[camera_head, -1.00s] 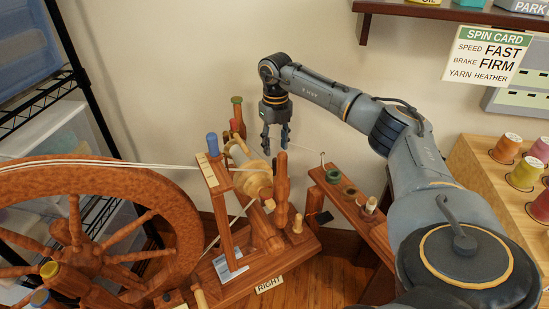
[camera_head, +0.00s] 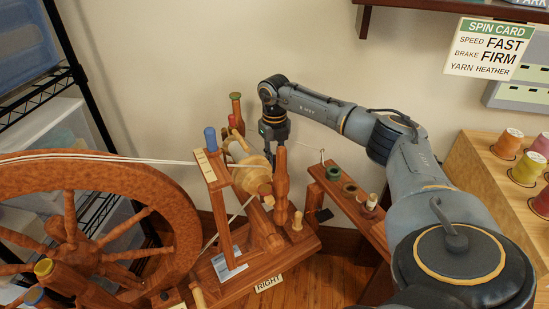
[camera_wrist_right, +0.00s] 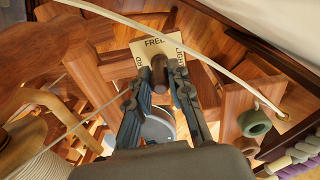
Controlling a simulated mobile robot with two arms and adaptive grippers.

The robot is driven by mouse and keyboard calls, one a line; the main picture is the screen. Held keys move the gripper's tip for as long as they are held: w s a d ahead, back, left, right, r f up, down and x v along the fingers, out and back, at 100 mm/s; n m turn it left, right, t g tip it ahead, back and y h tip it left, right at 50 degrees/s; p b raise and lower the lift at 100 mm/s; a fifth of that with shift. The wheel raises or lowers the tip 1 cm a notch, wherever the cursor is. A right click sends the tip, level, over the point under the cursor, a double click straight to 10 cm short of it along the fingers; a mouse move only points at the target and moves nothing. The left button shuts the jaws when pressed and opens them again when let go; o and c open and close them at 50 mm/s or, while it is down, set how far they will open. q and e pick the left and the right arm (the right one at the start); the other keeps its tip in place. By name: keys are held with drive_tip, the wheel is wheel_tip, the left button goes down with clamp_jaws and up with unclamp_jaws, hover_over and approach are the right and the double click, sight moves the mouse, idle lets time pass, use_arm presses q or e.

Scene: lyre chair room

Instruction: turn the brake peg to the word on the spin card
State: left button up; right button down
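The spin card (camera_head: 487,48) on the wall reads SPEED FAST, BRAKE FIRM, YARN HEATHER. In the wrist view, a dark wooden peg (camera_wrist_right: 159,74) points up from a cream plate (camera_wrist_right: 149,48). The plate reads FREE at the top; the side words are turned and partly hidden. My right gripper (camera_wrist_right: 156,84) is open, its two fingers on either side of the peg with gaps visible. In the head view my right gripper (camera_head: 274,150) points down behind the spinning wheel's upright post (camera_head: 281,190), which partly hides it; the peg does not show there. My left gripper is not in view.
The big wheel (camera_head: 180,215) and its drive cord are at left. A bobbin (camera_head: 250,175) and upright posts stand close by my right gripper. A narrow wooden rack (camera_head: 345,205) with small spools is to the right. A pale cord (camera_wrist_right: 185,50) crosses the wrist view.

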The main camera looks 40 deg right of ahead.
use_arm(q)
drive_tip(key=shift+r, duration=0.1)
use_arm(e)
drive_tip(key=shift+r+n+p, duration=0.15)
drive_tip(key=shift+n+p, duration=0.9)
drive_tip(key=shift+n, duration=0.05)
drive_tip(key=n+p, duration=0.1)
drive_tip(key=n, duration=0.2)
drive_tip(key=shift+p, duration=0.4)
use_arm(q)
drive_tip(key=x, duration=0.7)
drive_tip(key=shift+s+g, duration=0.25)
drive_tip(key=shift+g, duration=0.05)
use_arm(e)
drive_tip(key=shift+n, duration=0.4)
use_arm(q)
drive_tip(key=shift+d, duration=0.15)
use_arm(e)
drive_tip(key=c, duration=1.2)
unclamp_jaws()
wheel_tip(320, 180, up, 12)
drive_tip(key=shift+f, duration=0.15)
